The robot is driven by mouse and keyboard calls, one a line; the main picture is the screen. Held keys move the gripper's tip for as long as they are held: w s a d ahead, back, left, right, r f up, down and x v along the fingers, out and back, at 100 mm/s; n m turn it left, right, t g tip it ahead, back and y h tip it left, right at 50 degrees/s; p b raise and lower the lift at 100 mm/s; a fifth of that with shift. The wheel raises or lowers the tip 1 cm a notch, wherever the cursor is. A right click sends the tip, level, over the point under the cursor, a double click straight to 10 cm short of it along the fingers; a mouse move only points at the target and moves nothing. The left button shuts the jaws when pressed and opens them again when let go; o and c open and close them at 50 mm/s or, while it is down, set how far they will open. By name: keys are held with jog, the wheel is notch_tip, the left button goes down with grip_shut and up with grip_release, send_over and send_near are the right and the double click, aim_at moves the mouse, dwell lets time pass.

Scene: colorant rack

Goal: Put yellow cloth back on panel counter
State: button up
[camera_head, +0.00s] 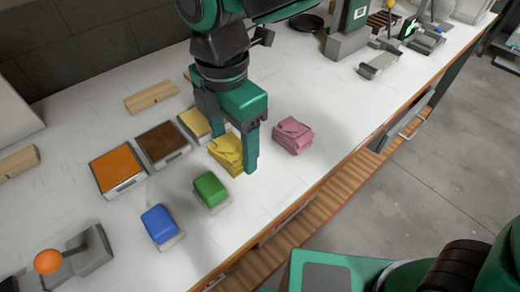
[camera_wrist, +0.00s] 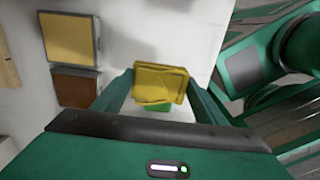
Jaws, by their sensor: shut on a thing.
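The yellow cloth (camera_head: 227,152) is a folded, creased bundle at the middle of the white counter (camera_head: 300,190) in the head view. My gripper (camera_head: 233,150) points down over it, with its fingers on either side. In the wrist view the cloth (camera_wrist: 160,84) sits between the fingertips of my gripper (camera_wrist: 158,88), and the fingers are shut on it. I cannot tell for sure whether the cloth touches the counter. The near finger hides part of it in the head view.
A folded pink cloth (camera_head: 292,135) lies just right of my gripper. Orange (camera_head: 118,168), brown (camera_head: 163,143) and yellow (camera_head: 196,123) panels line up behind. Free counter lies right of the pink cloth.

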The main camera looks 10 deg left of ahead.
aim_at(259, 165)
jog(key=w+d+f, duration=0.1)
jog(key=w+d, duration=0.1)
jog(key=w+d+f, duration=0.1)
jog(key=d+f, duration=0.1)
jog(key=shift+w+f, duration=0.15)
jog(key=shift+w, duration=0.2)
jog(key=shift+f, duration=2)
jog(key=o, duration=1.1)
jog(key=shift+f, duration=0.1)
notch_tip(259, 165, up, 12)
jog(key=shift+r, duration=0.15)
